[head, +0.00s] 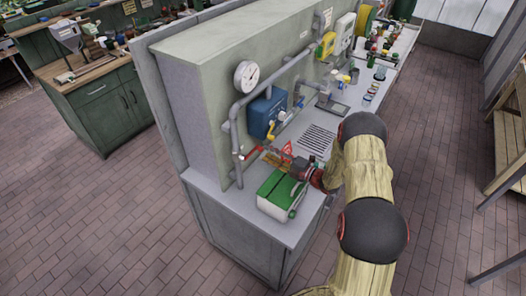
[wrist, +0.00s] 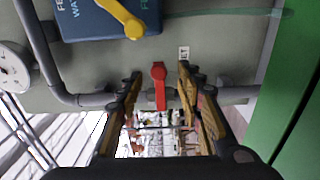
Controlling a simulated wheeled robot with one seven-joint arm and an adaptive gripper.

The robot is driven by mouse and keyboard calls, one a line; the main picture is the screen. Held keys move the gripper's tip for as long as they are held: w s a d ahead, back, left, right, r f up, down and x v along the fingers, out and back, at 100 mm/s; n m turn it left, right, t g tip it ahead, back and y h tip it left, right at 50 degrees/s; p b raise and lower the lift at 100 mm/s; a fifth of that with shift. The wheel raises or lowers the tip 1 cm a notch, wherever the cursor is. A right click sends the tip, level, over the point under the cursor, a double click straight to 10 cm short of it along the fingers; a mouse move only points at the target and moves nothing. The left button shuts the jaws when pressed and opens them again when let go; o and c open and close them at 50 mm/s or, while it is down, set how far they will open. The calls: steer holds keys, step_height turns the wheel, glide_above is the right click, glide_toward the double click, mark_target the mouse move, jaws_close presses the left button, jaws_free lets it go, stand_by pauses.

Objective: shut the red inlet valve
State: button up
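The red inlet valve's lever (wrist: 158,85) shows in the middle of the wrist view, on a grey pipe (wrist: 236,94). The lever appears to lie across the pipe. In the head view the red lever (head: 252,153) is beside the lower part of the vertical pipe at the panel. My gripper (wrist: 160,74) is open, with one finger on each side of the lever and visible gaps to both. I cannot tell how far the fingertips reach past it. In the head view my gripper (head: 274,156) is small and partly blends with the things behind it.
A blue box (head: 267,113) with a yellow lever (head: 271,130) is close by on the panel, below a round gauge (head: 246,76). A green-and-white box (head: 281,194) stands on the bench just below my gripper. Open brick floor (head: 150,215) lies left of the bench.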

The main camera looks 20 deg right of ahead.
steer(key=v, duration=0.7)
steer(key=shift+s, duration=0.2)
steer(key=shift+d, duration=0.15)
steer(key=s+a+r+n+g+y+b, duration=0.1)
steer(key=s+a+r+n+g+b, duration=0.3)
steer(key=a+n, duration=0.4)
steer(key=s+a+r+n+g+y+b, duration=0.2)
steer(key=s+a+r+n+g, duration=0.25)
steer(key=a+n, duration=0.35)
steer(key=s+a+r+n+g+h+b, duration=0.1)
steer(key=s+a+n+g+h+b, duration=0.15)
steer(key=s+n, duration=0.3)
steer(key=s+a+r+n+g+h+b, duration=0.1)
steer(key=s+a+r+n+g+h, duration=0.15)
steer(key=s+n, duration=0.3)
steer(key=s+d+n+t+h+b, duration=0.2)
steer(key=s+d+n+h+b, duration=0.1)
steer(key=s+n, duration=0.4)
steer(key=s+d+n+t+h+b, duration=0.2)
steer(key=s+n+h+b, duration=0.3)
steer(key=n, duration=0.8)
steer(key=s+d, duration=0.1)
steer(key=s, duration=0.2)
steer(key=shift+d+f+h, duration=0.2)
steer(key=shift+h, duration=0.1)
